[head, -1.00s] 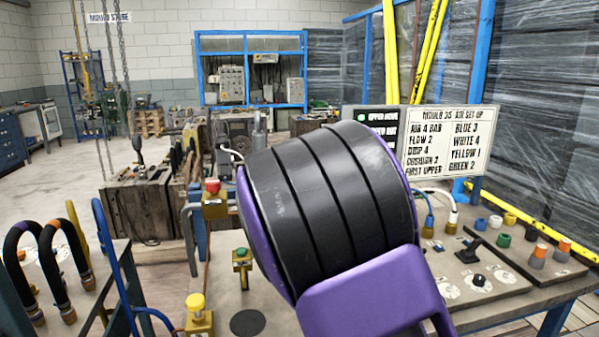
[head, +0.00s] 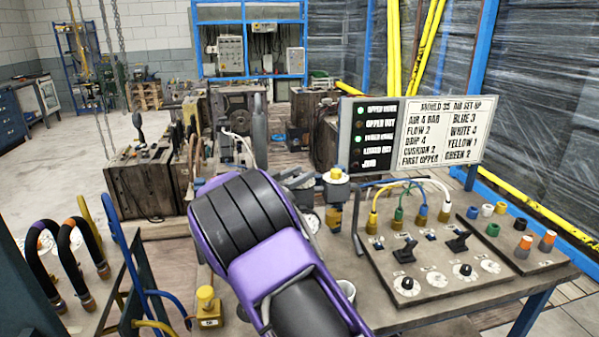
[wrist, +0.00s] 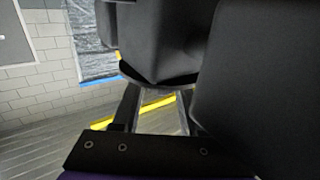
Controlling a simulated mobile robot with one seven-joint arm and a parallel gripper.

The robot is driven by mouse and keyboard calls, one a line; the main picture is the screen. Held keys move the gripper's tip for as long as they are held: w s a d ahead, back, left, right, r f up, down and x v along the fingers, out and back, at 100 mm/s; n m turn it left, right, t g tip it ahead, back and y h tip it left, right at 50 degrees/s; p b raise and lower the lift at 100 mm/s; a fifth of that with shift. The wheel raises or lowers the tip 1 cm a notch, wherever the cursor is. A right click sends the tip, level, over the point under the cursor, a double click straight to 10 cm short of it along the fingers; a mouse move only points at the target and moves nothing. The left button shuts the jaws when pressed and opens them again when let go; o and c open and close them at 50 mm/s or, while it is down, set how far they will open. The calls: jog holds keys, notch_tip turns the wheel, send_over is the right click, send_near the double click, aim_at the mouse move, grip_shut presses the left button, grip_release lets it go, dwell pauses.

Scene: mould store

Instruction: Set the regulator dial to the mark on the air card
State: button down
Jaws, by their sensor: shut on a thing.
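The air card (head: 443,131) stands upright at the back right of the bench in the head view. It reads AIR 4 BAR, FLOW 2, DRIP 4, CUSHION 2. The regulator (head: 335,188), a yellow and dark upright piece with a pale top, stands just beyond my arm. My gripper (head: 316,180) is at its upper part, shut on what looks like the regulator dial. The dial's scale and pointer cannot be made out. In the wrist view, dark shapes (wrist: 165,42) fill the top and right, and the fingertips are not clear.
A lamp board (head: 374,138) beside the card shows green lamps lit. On the right are a panel (head: 440,262) with levers, small knobs and coloured hoses, and several coloured caps (head: 492,229). A yellow-topped button post (head: 207,307) stands at front left, near hoses on a rack.

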jog(key=shift+m+g+h, duration=0.5)
jog(key=shift+h, duration=0.1)
jog(key=shift+c, duration=2.2)
grip_release()
jog(key=v, duration=1.7)
jog(key=shift+b, duration=0.35)
jog(key=shift+s+a+r, duration=0.1)
jog(key=shift+s+r, duration=0.05)
